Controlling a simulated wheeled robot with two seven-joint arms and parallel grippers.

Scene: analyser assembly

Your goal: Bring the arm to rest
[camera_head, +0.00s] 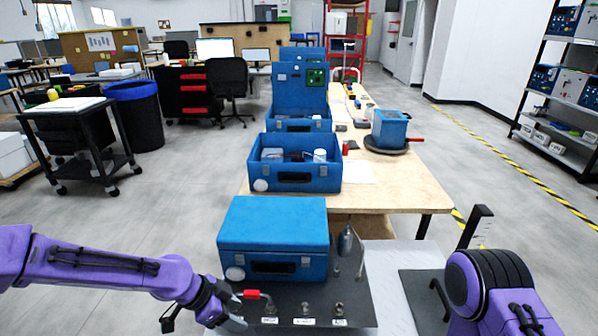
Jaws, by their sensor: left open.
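My left arm comes in from the left, low in the head view, and is purple with black joints. Its gripper (238,312) is open at the left edge of a dark plate (350,290), just left of a small red-handled fitting (251,294). I cannot tell whether it touches the plate or the fitting. Nothing shows between its fingers. A closed blue case (272,226) stands just beyond the gripper. My right arm (490,285) shows only as a purple and black section at the lower right; its gripper is out of view.
Several metal fittings with white labels (305,321) and a grey upright cylinder (346,243) stand on the plate. An open blue case (325,185) and a blue box (390,128) on a round dark base sit on the wooden table (400,190) beyond. Floor left is clear up to a black cart (75,140).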

